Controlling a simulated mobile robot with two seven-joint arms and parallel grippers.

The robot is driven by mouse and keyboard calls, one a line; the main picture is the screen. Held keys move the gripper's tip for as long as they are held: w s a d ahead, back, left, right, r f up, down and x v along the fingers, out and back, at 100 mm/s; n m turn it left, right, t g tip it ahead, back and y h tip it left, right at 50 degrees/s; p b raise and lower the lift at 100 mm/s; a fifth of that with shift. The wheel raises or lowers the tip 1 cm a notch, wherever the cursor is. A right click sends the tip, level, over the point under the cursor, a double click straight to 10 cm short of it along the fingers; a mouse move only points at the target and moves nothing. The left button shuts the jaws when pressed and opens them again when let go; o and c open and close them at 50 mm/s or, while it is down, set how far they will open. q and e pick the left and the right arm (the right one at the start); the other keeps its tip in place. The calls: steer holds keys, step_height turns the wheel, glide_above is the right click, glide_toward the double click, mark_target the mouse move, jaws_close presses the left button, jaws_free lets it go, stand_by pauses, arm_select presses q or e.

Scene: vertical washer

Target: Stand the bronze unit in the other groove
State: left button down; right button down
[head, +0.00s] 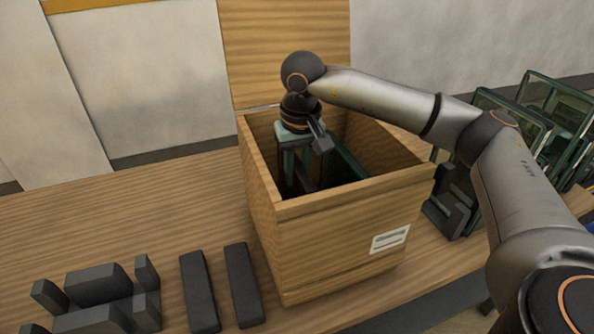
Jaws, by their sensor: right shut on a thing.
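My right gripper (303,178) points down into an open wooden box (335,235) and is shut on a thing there. A brownish part (313,172) shows between its fingers, which looks like the bronze unit; its lower part is hidden by the box wall. A green-edged pane (347,158) leans inside the box to the right of the gripper. A dark holder of several blocks (97,285) stands at the front left, with gaps between the blocks. I cannot tell which gap is the other groove. My left gripper is not in view.
The box lid (285,50) stands open at the back. Two dark bars (200,290) lie left of the box. Several glass units (515,115) stand in dark holders at the right, behind my right arm.

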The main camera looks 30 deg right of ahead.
steer(key=shift+a+f, duration=0.1)
steer(key=shift+f, duration=0.2)
steer(key=c, duration=0.6)
jaws_free()
steer(key=shift+c, duration=0.2)
steer(key=shift+s, duration=0.1)
steer(key=r, duration=0.7)
steer(key=s+r, duration=0.1)
steer(key=r, duration=0.3)
steer(key=shift+a+r, duration=0.1)
steer(key=shift+s+r, duration=0.1)
steer(key=shift+r, duration=0.55)
